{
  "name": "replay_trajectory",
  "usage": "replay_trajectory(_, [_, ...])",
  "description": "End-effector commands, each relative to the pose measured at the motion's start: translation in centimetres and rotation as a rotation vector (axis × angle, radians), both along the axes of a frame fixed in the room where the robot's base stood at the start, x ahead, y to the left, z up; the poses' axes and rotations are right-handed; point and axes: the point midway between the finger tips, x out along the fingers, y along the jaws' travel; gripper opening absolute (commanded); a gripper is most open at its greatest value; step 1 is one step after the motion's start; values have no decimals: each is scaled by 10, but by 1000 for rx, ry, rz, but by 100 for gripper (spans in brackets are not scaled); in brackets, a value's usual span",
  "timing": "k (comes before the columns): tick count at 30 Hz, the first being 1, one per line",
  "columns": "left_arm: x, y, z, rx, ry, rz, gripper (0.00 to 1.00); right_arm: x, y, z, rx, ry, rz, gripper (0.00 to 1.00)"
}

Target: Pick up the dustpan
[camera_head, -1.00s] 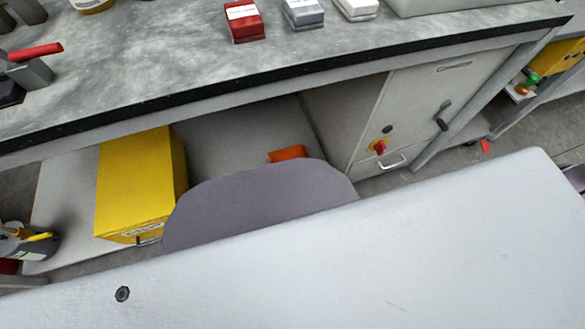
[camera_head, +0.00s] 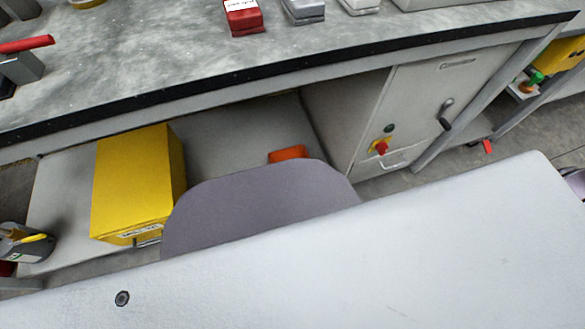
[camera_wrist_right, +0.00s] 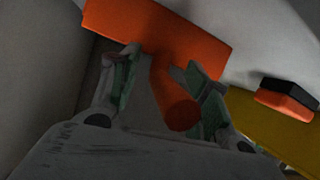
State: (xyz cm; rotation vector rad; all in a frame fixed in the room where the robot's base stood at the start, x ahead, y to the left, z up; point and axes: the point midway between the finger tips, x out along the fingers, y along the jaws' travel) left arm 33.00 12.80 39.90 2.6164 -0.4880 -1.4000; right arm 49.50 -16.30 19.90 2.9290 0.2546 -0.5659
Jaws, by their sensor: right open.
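The orange dustpan (camera_head: 288,153) shows in the head view on the shelf under the bench, mostly hidden behind a grey rounded part in front. In the right wrist view its wide orange pan (camera_wrist_right: 155,35) lies across the top, and its handle (camera_wrist_right: 181,114) points down toward my gripper. My right gripper (camera_wrist_right: 158,65) is open, with one finger on each side of the handle. I cannot tell whether either finger touches it. My left gripper is not in view.
A yellow box (camera_head: 138,185) stands on the shelf left of the dustpan. A grey cabinet (camera_head: 425,110) closes the shelf on the right. The bench top (camera_head: 150,50) overhangs it. A black and orange object (camera_wrist_right: 286,97) lies at the right in the wrist view.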

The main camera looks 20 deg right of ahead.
Motion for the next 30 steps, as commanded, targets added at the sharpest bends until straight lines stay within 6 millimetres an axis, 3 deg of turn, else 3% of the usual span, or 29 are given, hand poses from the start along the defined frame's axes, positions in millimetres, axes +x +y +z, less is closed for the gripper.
replay_trajectory(1, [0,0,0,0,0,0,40,0,0,0,0,0,0,44])
replay_trajectory(12, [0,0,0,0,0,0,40,0,0,0,0,0,0,0])
replay_trajectory(30, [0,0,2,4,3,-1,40,0,0,4,0,-1,0,0])
